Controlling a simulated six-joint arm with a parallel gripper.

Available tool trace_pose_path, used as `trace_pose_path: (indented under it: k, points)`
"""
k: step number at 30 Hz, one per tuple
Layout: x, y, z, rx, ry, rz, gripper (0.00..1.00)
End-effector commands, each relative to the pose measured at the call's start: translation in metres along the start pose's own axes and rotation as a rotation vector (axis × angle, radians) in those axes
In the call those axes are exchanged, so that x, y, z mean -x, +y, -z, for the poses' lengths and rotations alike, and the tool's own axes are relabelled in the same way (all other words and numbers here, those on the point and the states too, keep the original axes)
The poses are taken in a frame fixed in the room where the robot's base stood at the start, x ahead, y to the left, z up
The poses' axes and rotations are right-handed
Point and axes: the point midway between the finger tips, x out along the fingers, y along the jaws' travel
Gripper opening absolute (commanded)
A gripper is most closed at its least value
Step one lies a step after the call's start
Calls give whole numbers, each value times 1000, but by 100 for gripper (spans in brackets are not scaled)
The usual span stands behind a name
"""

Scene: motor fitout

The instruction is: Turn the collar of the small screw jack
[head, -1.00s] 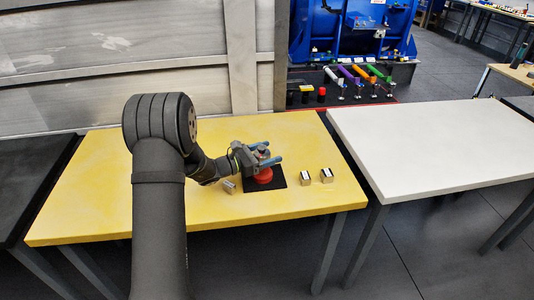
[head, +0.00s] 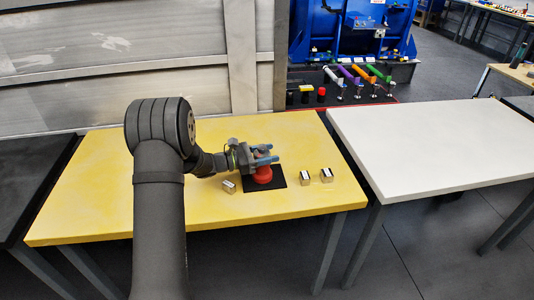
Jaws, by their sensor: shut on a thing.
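The small screw jack (head: 263,175) has a red body and stands on a black mat (head: 278,180) on the yellow table. My gripper (head: 264,155) reaches in from the left at the jack's top. Its two blue-grey fingers lie one behind the other in the picture, shut on the grey collar at the top of the jack. The fingers largely hide the collar, and its exact angle is too small to tell.
Small metal blocks with dark and light tops lie on the yellow table (head: 120,215): one left of the mat (head: 229,187), two to its right (head: 305,180) (head: 326,175). A white table (head: 440,140) stands at the right. The yellow table's front is clear.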

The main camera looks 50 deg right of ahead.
Motion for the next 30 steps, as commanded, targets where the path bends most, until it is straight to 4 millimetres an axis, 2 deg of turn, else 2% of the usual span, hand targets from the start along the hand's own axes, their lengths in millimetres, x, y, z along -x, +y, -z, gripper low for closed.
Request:
trace_pose_path:
  k: [18, 30]
  points:
    - [2, -8, 1, -1, 1, 497, 27]
    - [3, -11, 0, 0, 0, 644, 27]
